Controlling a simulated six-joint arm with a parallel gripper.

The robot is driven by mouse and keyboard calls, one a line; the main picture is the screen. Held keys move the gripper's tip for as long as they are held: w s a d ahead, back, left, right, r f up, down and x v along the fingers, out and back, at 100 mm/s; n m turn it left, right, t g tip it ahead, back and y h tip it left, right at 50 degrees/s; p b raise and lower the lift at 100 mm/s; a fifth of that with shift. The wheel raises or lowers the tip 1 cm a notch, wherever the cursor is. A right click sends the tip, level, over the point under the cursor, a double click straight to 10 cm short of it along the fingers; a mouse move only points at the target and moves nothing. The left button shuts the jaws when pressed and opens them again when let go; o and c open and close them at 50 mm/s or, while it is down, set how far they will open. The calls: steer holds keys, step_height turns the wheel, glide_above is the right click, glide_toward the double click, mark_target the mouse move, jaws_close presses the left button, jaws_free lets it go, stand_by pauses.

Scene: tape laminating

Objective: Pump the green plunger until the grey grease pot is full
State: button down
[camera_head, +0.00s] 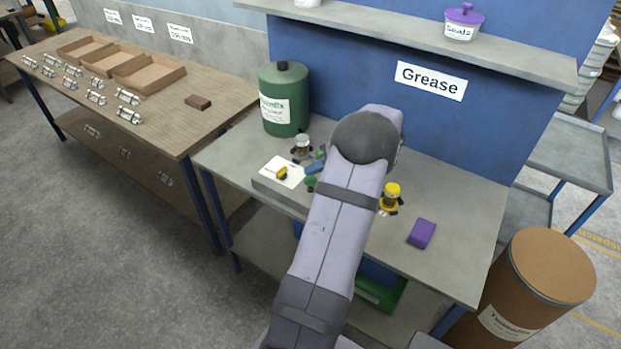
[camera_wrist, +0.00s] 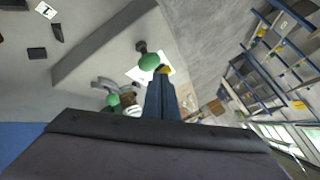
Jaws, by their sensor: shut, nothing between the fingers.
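A green knob (camera_head: 311,183) stands on the grey bench beside a white sheet (camera_head: 270,173). In the wrist view a round green knob (camera_wrist: 149,62) sits on a dark stem, close to my fingertips. A second green part (camera_head: 321,153) shows behind my gripper, and another green knob (camera_wrist: 112,99) is lower left in the wrist view. I cannot tell which is the plunger. A small grey pot (camera_head: 302,145) with dark side parts stands behind the sheet; its fill level is not visible. My gripper (camera_head: 312,168) is shut and empty, its blue fingers (camera_wrist: 160,92) above the bench.
A yellow pot (camera_head: 391,195) and a purple block (camera_head: 422,233) lie right of my arm. A large green canister (camera_head: 284,100) stands at the back left. My arm hides the bench's middle.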

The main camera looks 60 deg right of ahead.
mark_target(314, 180)
steer(key=shift+r, duration=0.15)
steer(key=shift+r+p, duration=1)
steer(key=shift+r, duration=1.35)
